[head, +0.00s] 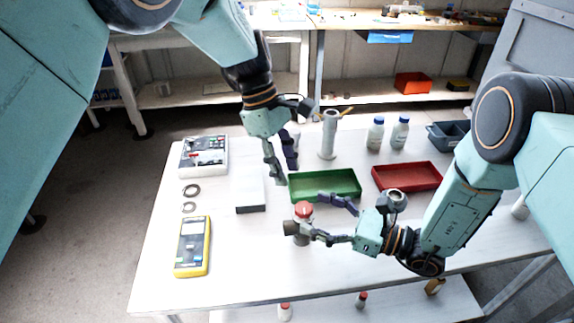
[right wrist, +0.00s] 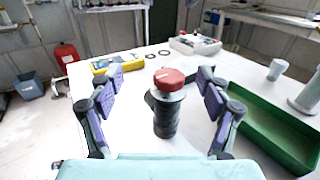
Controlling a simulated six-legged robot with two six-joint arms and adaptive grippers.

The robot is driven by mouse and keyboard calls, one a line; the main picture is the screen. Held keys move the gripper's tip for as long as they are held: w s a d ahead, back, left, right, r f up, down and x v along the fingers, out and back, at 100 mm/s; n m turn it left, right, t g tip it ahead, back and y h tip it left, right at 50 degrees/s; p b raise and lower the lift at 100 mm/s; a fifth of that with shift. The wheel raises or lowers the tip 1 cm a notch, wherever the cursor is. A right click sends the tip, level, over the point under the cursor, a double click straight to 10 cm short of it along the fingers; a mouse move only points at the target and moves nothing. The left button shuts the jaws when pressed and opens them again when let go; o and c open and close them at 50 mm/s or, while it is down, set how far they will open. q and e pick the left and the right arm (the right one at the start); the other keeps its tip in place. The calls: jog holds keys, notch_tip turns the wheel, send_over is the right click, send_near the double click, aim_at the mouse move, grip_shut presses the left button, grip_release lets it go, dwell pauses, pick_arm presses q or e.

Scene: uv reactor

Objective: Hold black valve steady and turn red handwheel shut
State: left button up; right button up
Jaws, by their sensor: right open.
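The black valve (head: 301,239) stands upright on the white table near its front middle. Its red handwheel (head: 303,208) sits on top; the right wrist view shows the ribbed dark body (right wrist: 166,118) and handwheel (right wrist: 171,78). My right gripper (head: 312,214) is open, with its fingers spread either side of the valve; in the right wrist view the fingers appear apart from it. My left gripper (head: 286,175) is higher and farther back, pointing down above the table between the white box and the green tray. Its fingers look apart with nothing between them.
A green tray (head: 293,198) lies behind the valve, with a red tray (head: 405,188) to its right. A white box (head: 249,190), yellow meter (head: 193,247) and two rings lie left. A grey cylinder (head: 328,138) and two bottles stand behind.

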send_near(287, 225)
jog(key=shift+w+a+f, duration=0.4)
jog(key=shift+w+a, duration=0.2)
jog(key=shift+w+a+f, duration=0.45)
jog(key=shift+w+a, duration=0.15)
jog(key=x, duration=0.7)
jog(key=shift+a+f, duration=0.1)
jog(key=shift+w+a, duration=0.15)
pick_arm(q)
jog(key=shift+w+d, duration=0.1)
jog(key=shift+d, duration=0.25)
